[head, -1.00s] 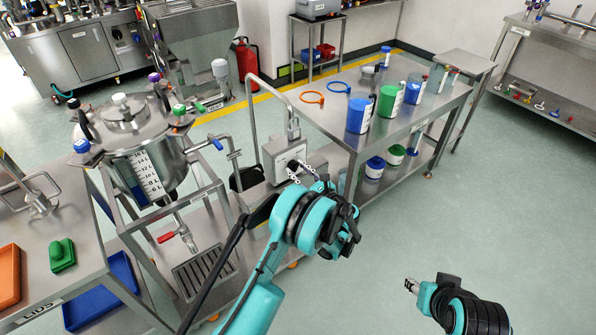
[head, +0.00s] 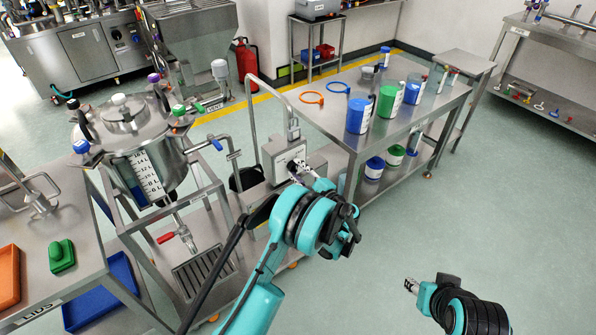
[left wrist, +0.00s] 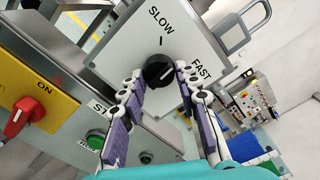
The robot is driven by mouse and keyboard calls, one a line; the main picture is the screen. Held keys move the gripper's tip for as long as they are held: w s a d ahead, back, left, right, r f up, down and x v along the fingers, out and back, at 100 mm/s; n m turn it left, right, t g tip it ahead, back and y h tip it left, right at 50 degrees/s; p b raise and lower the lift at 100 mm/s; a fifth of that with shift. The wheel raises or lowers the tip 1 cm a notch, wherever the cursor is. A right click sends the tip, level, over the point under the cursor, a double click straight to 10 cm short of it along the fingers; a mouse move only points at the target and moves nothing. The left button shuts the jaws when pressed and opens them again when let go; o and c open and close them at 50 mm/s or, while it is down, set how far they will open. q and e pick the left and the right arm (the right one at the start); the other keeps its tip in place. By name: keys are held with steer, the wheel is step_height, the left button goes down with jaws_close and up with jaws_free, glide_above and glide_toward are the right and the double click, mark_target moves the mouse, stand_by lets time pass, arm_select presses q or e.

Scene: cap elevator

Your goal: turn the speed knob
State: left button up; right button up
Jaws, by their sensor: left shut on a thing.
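The speed knob (left wrist: 159,71) is a round black dial on a light panel (left wrist: 205,40) marked SLOW and FAST, seen in the left wrist view. A small light line shows on the knob's face. My left gripper (left wrist: 157,76) is shut on the knob, with one fingertip on each side of it. In the head view my left gripper (head: 301,179) is at the front of the grey control box (head: 283,155), and it hides the knob there. My right gripper (head: 411,286) is off to the right over open floor, away from the box. Its jaws are too small to judge.
A red switch (left wrist: 22,117) on a yellow ON plate and a green button (left wrist: 95,139) are left of the knob in the wrist view. A bent metal handle (left wrist: 245,30) stands by the panel. A steel table (head: 425,118) with coloured containers is to the right.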

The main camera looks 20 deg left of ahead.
arm_select(q)
steer(key=shift+n, duration=4)
steer(key=o, duration=1.2)
steer(key=shift+c, duration=0.2)
steer(key=v, duration=1.2)
